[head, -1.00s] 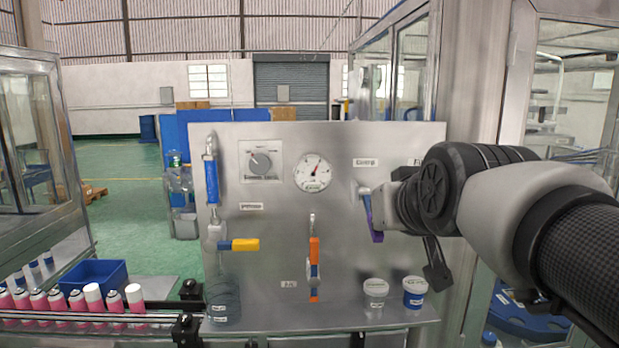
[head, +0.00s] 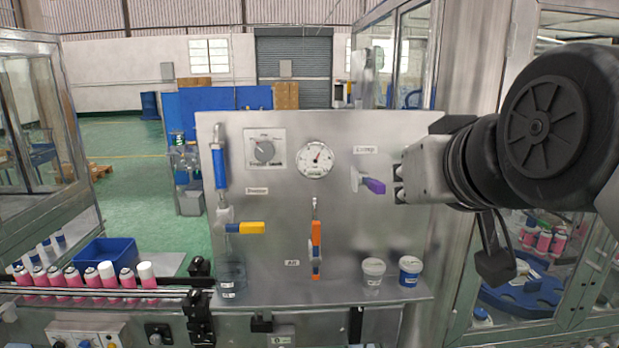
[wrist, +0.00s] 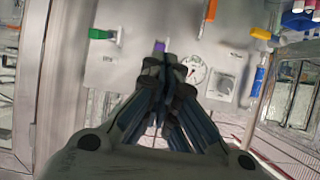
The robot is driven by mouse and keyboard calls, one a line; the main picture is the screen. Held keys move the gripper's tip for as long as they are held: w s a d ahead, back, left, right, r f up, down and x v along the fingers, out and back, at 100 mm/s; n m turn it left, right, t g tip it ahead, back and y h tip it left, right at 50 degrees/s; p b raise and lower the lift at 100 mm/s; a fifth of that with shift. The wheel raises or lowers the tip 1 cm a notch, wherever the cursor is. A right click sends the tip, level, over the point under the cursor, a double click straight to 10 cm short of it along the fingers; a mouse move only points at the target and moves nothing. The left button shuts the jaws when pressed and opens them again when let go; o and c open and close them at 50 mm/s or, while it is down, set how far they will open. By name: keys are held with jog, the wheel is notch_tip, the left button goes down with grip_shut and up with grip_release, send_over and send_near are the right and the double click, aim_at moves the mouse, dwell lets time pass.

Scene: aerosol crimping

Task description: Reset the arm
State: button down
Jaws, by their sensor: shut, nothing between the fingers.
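My gripper (head: 399,185) is at the right of the metal panel in the head view. Its fingers are shut and empty. A small gap separates them from a valve with a purple handle (head: 374,186), which points right, roughly level. In the wrist view my shut fingers (wrist: 167,66) point toward the panel, and the purple handle (wrist: 160,46) shows just past their tips, partly hidden. My arm covers the panel's right edge in the head view.
The panel (head: 270,210) also carries a gauge (head: 315,160), a yellow handle (head: 250,228), an orange handle (head: 316,240) and a blue handle (head: 219,168). Two small tubs (head: 373,276) stand on its ledge. Pink cans (head: 90,278) line the conveyor at left. A glass cabinet (head: 545,250) stands close at right.

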jog(key=s+f+g+b, duration=0.1)
jog(key=s+f, duration=0.4)
jog(key=f, duration=0.6)
jog(key=s+f+g+b, duration=0.1)
jog(key=s+f+g, duration=0.3)
jog(key=f, duration=0.7)
jog(key=s+f+g+b, duration=0.1)
jog(key=s+f+g, duration=0.2)
jog(key=s+f, duration=0.4)
notch_tip(320, 180, down, 4)
jog(key=shift+s+a+r+b, duration=0.1)
jog(key=shift+s+a+b, duration=0.15)
jog(key=shift+b, duration=0.1)
